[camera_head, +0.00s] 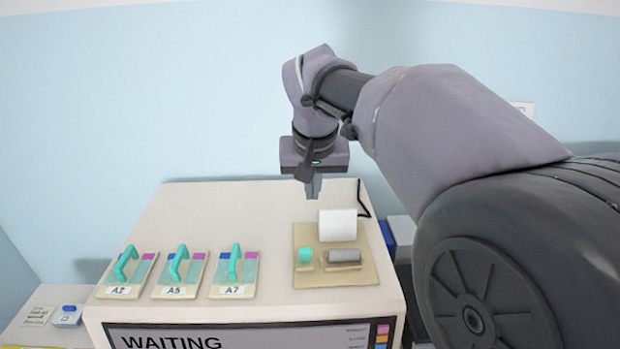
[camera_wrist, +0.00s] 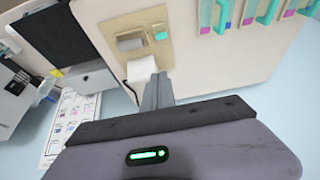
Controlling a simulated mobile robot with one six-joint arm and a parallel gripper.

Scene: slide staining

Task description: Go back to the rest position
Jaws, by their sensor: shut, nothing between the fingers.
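My gripper (camera_head: 313,190) hangs in the air above the back right of the white cabinet top (camera_head: 230,215) in the head view. Its fingers are together and empty, pointing down. In the wrist view the gripper (camera_wrist: 158,92) shows in the middle, with a white roll (camera_wrist: 141,69) beyond its tips. In the head view the white roll (camera_head: 337,225) stands at the back of a tan board (camera_head: 370,273), in front of my gripper and apart from it.
A teal piece (camera_head: 305,255) and a grey cylinder (camera_head: 345,256) sit on the board. Slide holders labelled A2 (camera_head: 127,272), A5 (camera_head: 180,272) and A7 (camera_head: 235,272), with teal handles, line the front left. A blue wall stands behind. The cabinet's back left is clear.

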